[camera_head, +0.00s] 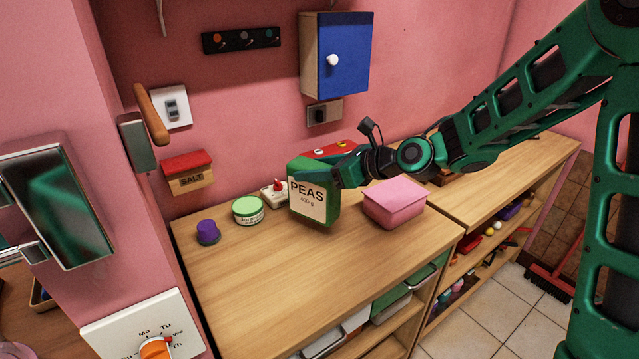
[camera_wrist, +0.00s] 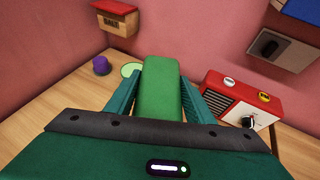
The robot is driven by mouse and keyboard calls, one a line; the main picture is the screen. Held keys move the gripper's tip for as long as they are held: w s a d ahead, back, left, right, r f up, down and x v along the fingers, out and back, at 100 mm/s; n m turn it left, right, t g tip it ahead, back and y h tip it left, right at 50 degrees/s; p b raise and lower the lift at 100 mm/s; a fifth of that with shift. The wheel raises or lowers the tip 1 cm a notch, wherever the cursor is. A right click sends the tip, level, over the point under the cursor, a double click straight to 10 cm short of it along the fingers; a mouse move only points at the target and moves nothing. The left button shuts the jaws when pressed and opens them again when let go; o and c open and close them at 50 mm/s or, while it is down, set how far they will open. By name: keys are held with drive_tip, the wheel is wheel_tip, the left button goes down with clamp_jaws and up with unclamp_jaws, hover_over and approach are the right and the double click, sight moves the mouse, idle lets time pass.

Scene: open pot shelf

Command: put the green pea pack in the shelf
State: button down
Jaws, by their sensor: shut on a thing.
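The green pea pack (camera_head: 313,204) is an upright box with a cream label reading PEAS, at the counter's back middle in the head view. My gripper (camera_head: 326,172) is shut on its upper part. In the wrist view the pack (camera_wrist: 160,90) sits between the two fingers of my gripper (camera_wrist: 162,95). I cannot tell whether its base touches the counter. The open shelf (camera_head: 405,345) lies under the wooden counter (camera_head: 240,290), and its inside is partly hidden from this high angle.
A pink box (camera_head: 395,205) stands just right of the pack. A green-lidded tub (camera_head: 248,210), a purple-capped item (camera_head: 208,233) and a small white item (camera_head: 275,194) stand to its left. A red radio (camera_wrist: 243,100) is behind. The counter's front left is clear.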

wheel_tip(320, 180, down, 4)
drive_tip(key=shift+r, duration=0.15)
drive_tip(key=c, duration=0.8)
unclamp_jaws()
drive_tip(key=shift+c, duration=0.2)
drive_tip(key=v, duration=1.2)
